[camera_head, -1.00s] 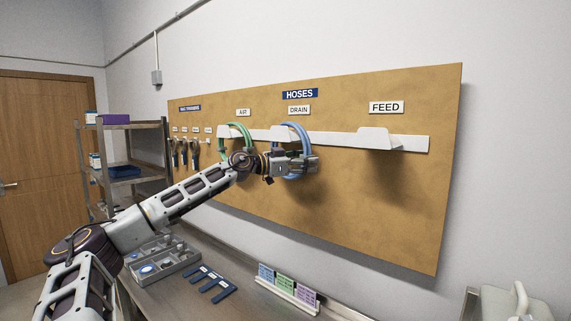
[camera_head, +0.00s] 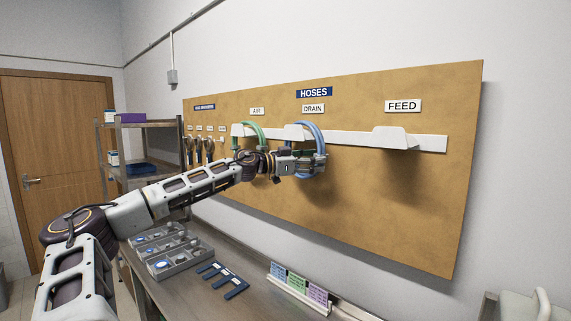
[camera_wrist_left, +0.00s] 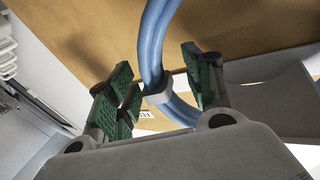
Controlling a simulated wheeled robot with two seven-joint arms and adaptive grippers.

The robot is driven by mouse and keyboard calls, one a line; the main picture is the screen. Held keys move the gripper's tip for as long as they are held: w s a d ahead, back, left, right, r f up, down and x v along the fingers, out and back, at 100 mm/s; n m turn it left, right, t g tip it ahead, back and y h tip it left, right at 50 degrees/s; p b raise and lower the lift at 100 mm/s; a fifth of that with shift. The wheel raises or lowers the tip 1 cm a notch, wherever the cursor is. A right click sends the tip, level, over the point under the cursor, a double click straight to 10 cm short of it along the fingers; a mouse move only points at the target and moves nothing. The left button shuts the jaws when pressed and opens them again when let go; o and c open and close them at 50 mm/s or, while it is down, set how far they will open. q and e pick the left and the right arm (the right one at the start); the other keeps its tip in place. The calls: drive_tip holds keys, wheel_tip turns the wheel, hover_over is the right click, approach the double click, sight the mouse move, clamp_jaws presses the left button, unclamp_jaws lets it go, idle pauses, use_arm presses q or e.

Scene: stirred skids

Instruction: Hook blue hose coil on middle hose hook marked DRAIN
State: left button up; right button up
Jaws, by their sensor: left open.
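The blue hose coil (camera_head: 321,137) hangs at the middle hook (camera_head: 295,132), under the DRAIN label (camera_head: 313,108), on the brown board. The fingers are open, with gaps beside the hose. How the coil sits on the hook is partly hidden in the head view. My right gripper is not in view.
A green hose coil (camera_head: 255,130) hangs on the AIR hook to the left. The FEED hook (camera_head: 396,138) is bare. A grey bin tray (camera_head: 170,262), blue fork-shaped piece (camera_head: 222,280) and card holder (camera_head: 300,290) are on the bench below.

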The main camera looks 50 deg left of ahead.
use_arm(q)
drive_tip(key=v, duration=0.9)
drive_tip(key=shift+s, duration=0.25)
idle(0.4)
drive_tip(key=shift+a, duration=0.1)
idle(0.6)
